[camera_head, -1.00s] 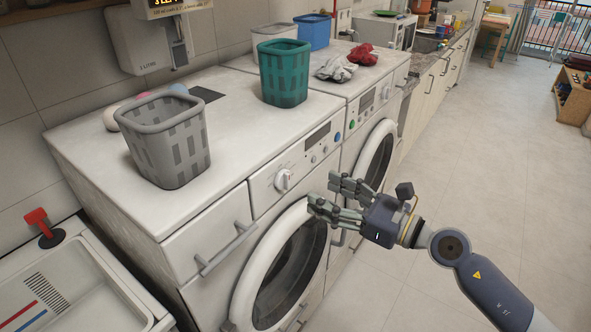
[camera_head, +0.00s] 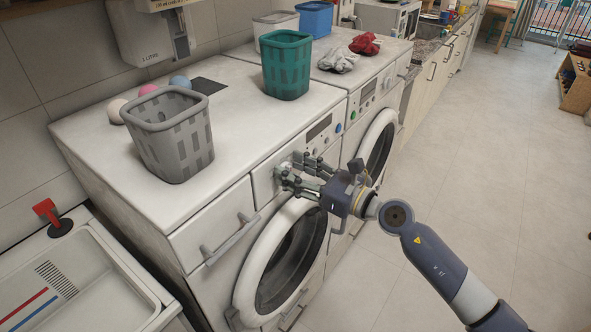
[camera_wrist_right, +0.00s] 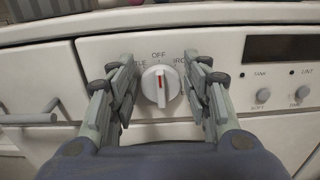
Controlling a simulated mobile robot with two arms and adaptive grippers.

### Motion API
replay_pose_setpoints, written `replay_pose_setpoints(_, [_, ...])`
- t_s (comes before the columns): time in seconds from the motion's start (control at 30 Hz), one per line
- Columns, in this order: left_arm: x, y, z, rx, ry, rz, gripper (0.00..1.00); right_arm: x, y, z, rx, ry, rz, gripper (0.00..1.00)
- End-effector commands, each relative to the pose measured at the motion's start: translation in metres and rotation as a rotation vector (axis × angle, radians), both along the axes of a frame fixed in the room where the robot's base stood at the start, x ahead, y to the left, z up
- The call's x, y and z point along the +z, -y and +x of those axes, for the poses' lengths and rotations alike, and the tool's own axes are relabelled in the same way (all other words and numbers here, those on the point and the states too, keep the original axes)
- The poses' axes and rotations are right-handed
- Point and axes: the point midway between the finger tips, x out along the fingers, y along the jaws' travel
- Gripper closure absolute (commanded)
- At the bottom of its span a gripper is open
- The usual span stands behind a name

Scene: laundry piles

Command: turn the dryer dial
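The dryer dial (camera_wrist_right: 160,86) is a white round knob with a red mark, below the word OFF on the front panel. My right gripper (camera_wrist_right: 162,92) is open, with one finger on each side of the dial in the right wrist view. I cannot tell whether the fingers touch it. In the head view the right gripper (camera_head: 298,172) is at the control panel of the nearer machine (camera_head: 215,230) and hides the dial. My left gripper is not in view.
A grey basket (camera_head: 170,135) and a green basket (camera_head: 287,65) stand on the machine tops. A drawer handle (camera_head: 230,238) sticks out left of the panel. The round door (camera_head: 280,262) is below.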

Motion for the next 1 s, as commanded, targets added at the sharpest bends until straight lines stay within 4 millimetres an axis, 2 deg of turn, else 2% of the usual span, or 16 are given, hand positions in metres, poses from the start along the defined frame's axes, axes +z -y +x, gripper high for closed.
replay_pose_setpoints(0.03, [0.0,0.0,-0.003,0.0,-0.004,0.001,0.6,0.0,0.0,0.0,0.0,0.0,0.0,0.75])
replay_pose_setpoints(0.1, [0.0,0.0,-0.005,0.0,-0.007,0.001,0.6,0.0,0.0,0.0,0.0,0.0,0.0,0.86])
replay_pose_setpoints(0.57, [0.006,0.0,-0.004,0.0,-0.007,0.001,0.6,0.002,0.001,0.001,0.0,-0.06,0.043,0.86])
replay_pose_setpoints(1.0, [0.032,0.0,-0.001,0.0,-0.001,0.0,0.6,0.001,0.005,0.006,-0.001,-0.352,0.254,0.86])
